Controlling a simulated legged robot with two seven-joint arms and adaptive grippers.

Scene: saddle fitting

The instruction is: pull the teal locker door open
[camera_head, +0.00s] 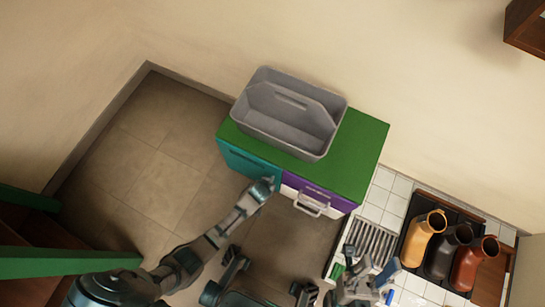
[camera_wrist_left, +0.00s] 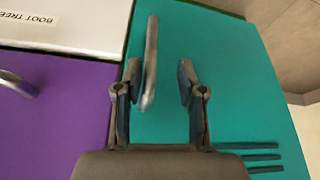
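The teal locker door (camera_head: 247,165) is the left front of a green-topped cabinet, and it looks shut. It fills much of the left wrist view (camera_wrist_left: 235,95), with dark vent slots at lower right. Its grey bar handle (camera_wrist_left: 151,60) stands upright in that view. My left gripper (camera_wrist_left: 157,82) is open, its two fingers either side of the handle's lower part. The handle is nearer the left finger; I cannot tell whether they touch. In the head view my left gripper (camera_head: 263,187) is at the door's right side. My right gripper (camera_head: 357,278) is at lower right, its fingers unclear.
A grey tote (camera_head: 290,113) sits on the green cabinet top (camera_head: 362,150). Purple and white drawer fronts with a handle (camera_head: 312,205) adjoin the teal door. Several boots (camera_head: 425,238) stand in a dark tray at right. Tiled floor (camera_head: 160,150) left of the cabinet is clear.

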